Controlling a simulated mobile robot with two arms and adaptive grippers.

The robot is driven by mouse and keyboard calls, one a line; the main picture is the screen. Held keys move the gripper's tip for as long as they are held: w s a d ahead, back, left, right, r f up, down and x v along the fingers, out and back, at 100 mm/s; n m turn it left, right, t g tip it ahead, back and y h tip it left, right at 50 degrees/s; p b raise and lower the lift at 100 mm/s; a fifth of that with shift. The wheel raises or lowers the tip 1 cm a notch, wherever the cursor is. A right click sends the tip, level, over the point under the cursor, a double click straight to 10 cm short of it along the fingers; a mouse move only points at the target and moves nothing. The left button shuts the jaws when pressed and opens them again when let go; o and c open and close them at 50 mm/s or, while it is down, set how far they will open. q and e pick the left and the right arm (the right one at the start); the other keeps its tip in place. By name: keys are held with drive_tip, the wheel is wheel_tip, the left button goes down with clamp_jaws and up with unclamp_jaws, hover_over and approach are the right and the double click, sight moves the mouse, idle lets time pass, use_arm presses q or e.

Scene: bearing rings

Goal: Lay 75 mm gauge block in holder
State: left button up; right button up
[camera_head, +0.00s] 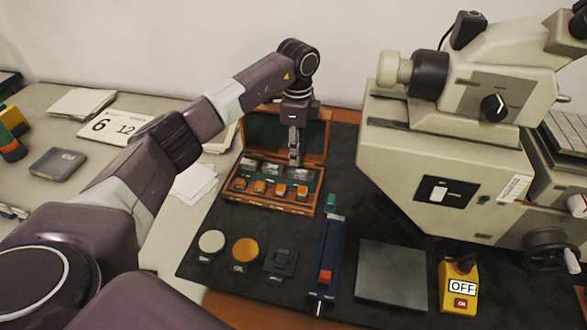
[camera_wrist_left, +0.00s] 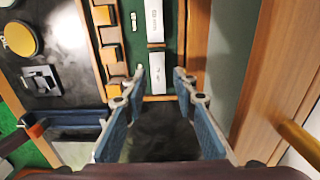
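The holder, a long blue frame with a red slider (camera_head: 325,276) and a green end piece, lies on the dark mat. An open wooden case (camera_head: 265,206) behind it holds silver gauge blocks (camera_head: 300,173) in a green-lined bed; I cannot read which is 75 mm. In the left wrist view two long pale blocks, one (camera_wrist_left: 154,20) and another (camera_wrist_left: 156,72), lie in line in the case. My left gripper (camera_head: 295,160) points down over the case. Its blue-padded fingers (camera_wrist_left: 158,88) are apart, with no block visible between them. My right gripper is not in view.
Orange blocks (camera_head: 260,187) line the case front. Two round pieces, one pale (camera_head: 211,241) and one orange (camera_head: 245,250), and a small black stand (camera_head: 281,261) are left of the holder. A grey plate (camera_head: 392,273), yellow switch box (camera_head: 459,288) and large machine (camera_head: 445,165) stand right.

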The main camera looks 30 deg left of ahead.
sight(298, 171)
use_arm(q)
drive_tip(key=f+p, duration=0.1)
drive_tip(key=d+f, duration=0.1)
drive_tip(key=f, duration=0.1)
drive_tip(key=shift+s+d+f+p, duration=0.1)
drive_tip(key=shift+s+p, duration=0.05)
drive_tip(key=shift+p, duration=0.2)
drive_tip(key=shift+a+f, duration=0.15)
drive_tip(key=shift+f, duration=0.45)
drive_tip(key=shift+a+f, duration=0.15)
drive_tip(key=shift+f, duration=0.75)
drive_tip(key=c, duration=0.6)
drive_tip(key=shift+r, duration=0.1)
clamp_jaws()
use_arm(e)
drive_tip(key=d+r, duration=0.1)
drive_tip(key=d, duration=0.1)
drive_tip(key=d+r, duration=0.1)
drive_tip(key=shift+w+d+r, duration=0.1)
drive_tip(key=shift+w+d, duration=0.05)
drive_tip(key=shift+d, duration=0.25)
